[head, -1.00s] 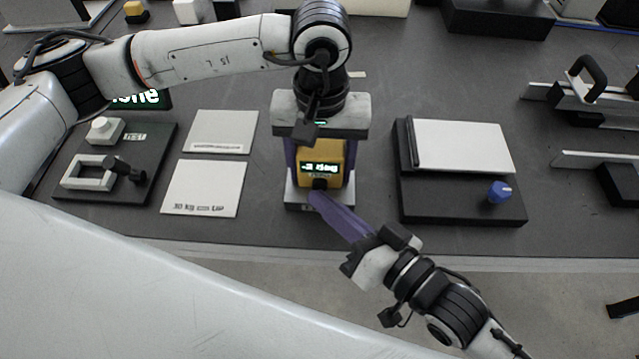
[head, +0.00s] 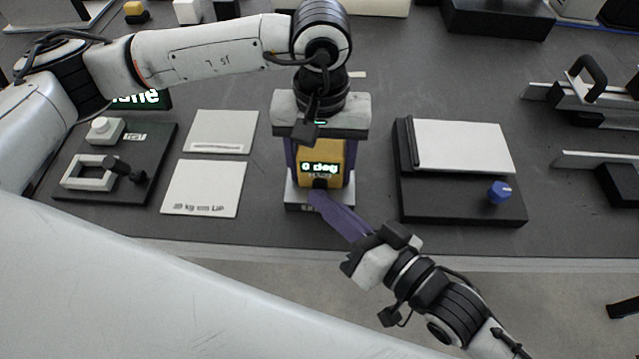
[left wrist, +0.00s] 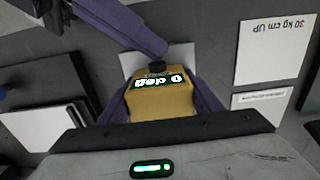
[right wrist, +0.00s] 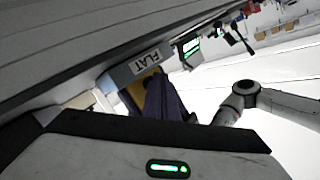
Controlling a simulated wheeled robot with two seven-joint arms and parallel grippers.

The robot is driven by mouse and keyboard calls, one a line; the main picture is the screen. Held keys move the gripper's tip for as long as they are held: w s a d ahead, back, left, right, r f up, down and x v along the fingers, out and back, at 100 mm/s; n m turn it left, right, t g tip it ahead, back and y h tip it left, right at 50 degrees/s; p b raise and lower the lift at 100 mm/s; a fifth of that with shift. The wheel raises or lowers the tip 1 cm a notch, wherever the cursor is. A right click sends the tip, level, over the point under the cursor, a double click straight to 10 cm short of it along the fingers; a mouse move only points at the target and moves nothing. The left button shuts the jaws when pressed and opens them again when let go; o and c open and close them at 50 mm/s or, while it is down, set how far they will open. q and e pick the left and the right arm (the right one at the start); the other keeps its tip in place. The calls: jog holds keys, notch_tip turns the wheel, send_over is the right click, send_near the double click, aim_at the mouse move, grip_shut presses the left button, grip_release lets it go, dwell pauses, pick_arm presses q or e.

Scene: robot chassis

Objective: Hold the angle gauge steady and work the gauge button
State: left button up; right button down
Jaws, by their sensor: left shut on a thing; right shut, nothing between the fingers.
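The yellow angle gauge (head: 322,150) stands at the middle front of the bench on a pale block labelled FLAT (right wrist: 145,60). Its lit display reads "0 deg". A black button (left wrist: 157,61) sticks out of the gauge's near face. My left gripper (head: 320,166) comes down from above, its purple fingers shut on the gauge's two sides. My right gripper (head: 316,195) is shut and empty, its fingertips at the button from the front right. Whether they touch it I cannot tell. In the right wrist view its own fingers hide most of the gauge.
Two white cards (head: 203,187) (head: 220,133) lie left of the gauge. Further left is a dark board (head: 140,185) with a white frame and a white knob. At right is a black platform (head: 430,207) with a white plate and blue knob. Bare bench separates these from the gauge.

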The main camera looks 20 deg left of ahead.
jog(key=shift+s+d, duration=0.25)
jog(key=shift+s, duration=0.45)
jog(key=shift+s+d, duration=0.25)
jog(key=shift+s, duration=0.55)
jog(key=shift+s+d, duration=0.2)
jog(key=shift+s, duration=0.6)
jog(key=shift+s+d, duration=0.25)
jog(key=shift+s, duration=0.55)
pick_arm(q)
jog(key=o, duration=1.2)
jog(key=shift+o, duration=0.2)
notch_tip(320, 180, up, 12)
jog(key=shift+r, duration=0.1)
